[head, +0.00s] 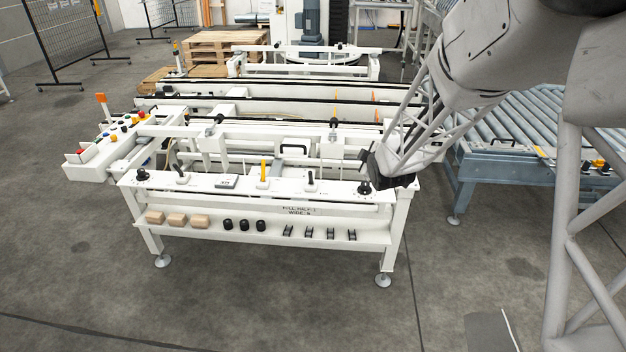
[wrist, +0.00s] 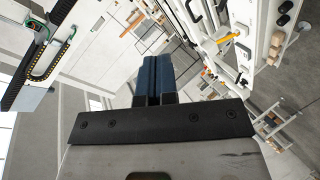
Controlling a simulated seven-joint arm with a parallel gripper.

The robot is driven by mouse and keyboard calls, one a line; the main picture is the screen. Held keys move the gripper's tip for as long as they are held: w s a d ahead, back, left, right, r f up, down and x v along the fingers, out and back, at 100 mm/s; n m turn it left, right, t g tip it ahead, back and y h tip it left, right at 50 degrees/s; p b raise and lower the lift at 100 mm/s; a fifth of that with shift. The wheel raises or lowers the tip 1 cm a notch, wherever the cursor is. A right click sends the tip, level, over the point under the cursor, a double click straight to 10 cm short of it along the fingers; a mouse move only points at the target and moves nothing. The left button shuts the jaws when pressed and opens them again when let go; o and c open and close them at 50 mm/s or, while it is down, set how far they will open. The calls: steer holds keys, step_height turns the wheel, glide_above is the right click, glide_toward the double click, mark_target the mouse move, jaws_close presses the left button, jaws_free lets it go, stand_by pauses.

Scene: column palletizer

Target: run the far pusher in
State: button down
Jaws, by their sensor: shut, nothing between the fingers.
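The white column station (head: 210,140) stands in the middle of the head view. At its back is a white cross frame (head: 306,52) with dark knobs on top, which looks like the far pusher; I cannot tell how far in it is. My gripper (head: 376,176) is at the station's right front corner, well apart from that frame. In the wrist view the two dark blue fingers (wrist: 155,80) are together with nothing between them. The station's front panel (wrist: 245,60) shows at the right of the wrist view. The far frame is not clear there.
The front panel holds black knobs and an orange lever (head: 264,171). A shelf (head: 270,235) below carries brown blocks and black parts. A control box (head: 92,158) is at the left, a roller conveyor (head: 530,120) at the right, wooden pallets (head: 222,45) behind.

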steer(key=w+a+f+n+t+y, duration=0.2)
steer(key=w+a+f+n, duration=0.2)
steer(key=f, duration=0.3)
steer(key=w+a+f+n+t+y, duration=0.1)
steer(key=w+a+f+n+y, duration=0.2)
steer(key=f, duration=0.4)
steer(key=a+f+n+t+y, duration=0.1)
steer(key=a+f+n+y, duration=0.1)
steer(key=f, duration=0.5)
steer(key=a+f+n+t+y, duration=0.1)
steer(key=a+f+n+y, duration=0.2)
steer(key=f, duration=0.5)
steer(key=shift+s+a+f+n, duration=0.2)
steer(key=shift+s+a+n, duration=0.1)
steer(key=shift+a+n, duration=0.5)
steer(key=shift+w+a, duration=0.1)
steer(key=shift+a, duration=0.1)
glide_toward(311, 178)
steer(key=w+a+r, duration=0.3)
steer(key=a, duration=0.2)
steer(key=shift+w+r, duration=0.2)
steer(key=shift+w, duration=0.6)
